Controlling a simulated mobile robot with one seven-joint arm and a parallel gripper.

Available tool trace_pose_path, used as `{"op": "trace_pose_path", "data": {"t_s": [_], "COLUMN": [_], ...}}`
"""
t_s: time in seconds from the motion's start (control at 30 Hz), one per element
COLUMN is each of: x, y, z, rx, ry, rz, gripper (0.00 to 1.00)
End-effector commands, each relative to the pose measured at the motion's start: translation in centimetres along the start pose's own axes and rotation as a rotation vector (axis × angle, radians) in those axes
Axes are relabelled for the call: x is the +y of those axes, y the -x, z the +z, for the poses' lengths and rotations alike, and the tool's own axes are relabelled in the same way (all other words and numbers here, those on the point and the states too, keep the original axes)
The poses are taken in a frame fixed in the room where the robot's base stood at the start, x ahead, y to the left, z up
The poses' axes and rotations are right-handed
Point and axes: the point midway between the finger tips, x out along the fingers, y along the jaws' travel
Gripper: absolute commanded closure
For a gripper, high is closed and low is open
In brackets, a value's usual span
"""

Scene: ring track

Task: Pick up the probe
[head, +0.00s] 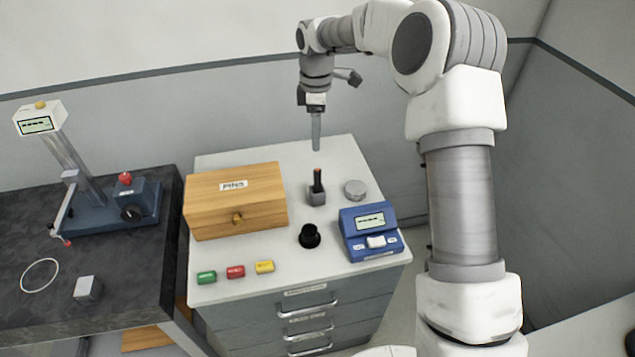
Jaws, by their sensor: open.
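A slim dark stick with a reddish top, which looks like the probe (318,178), stands upright in a small grey block holder (316,196) on the white top of the drawer cabinet. Its lower end is hidden in the holder. My gripper (316,148) hangs above the back part of the cabinet top, fingers pointing down. In the picture it is just above the probe and apart from it. It is open, with nothing seen between the fingers, which show edge-on.
A wooden box (212,209) stands left of the probe. A grey disc (355,188), a black round cup (310,237) and a blue display device (370,232) are nearby. Green, red and yellow blocks (235,272) line the front. A dark bench (125,260) with a gauge stand is left.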

Motion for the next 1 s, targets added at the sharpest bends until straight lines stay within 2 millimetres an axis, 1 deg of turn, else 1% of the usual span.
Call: {"op": "trace_pose_path", "data": {"t_s": [0.17,0.4,0.5,0.6,0.77,0.87,1.0], "x": [-0.1,-0.1,-0.1,0.0,0.0,0.2,0.5], "y": [-3.3,-8.5,-10.2,-11.2,-12.0,-13.1,-14.9], "z": [0.1,0.1,0.0,0.0,0.1,0.1,0.3], "rx": [-0.002,-0.002,-0.001,0.000,-0.001,-0.001,-0.001], "ry": [0.000,0.000,-0.001,-0.002,-0.002,-0.002,-0.002], "rz": [-0.006,-0.004,-0.004,-0.002,-0.001,-0.003,-0.003], "gripper": [0.39,0.39,0.39,0.39,0.39,0.39,0.39]}}
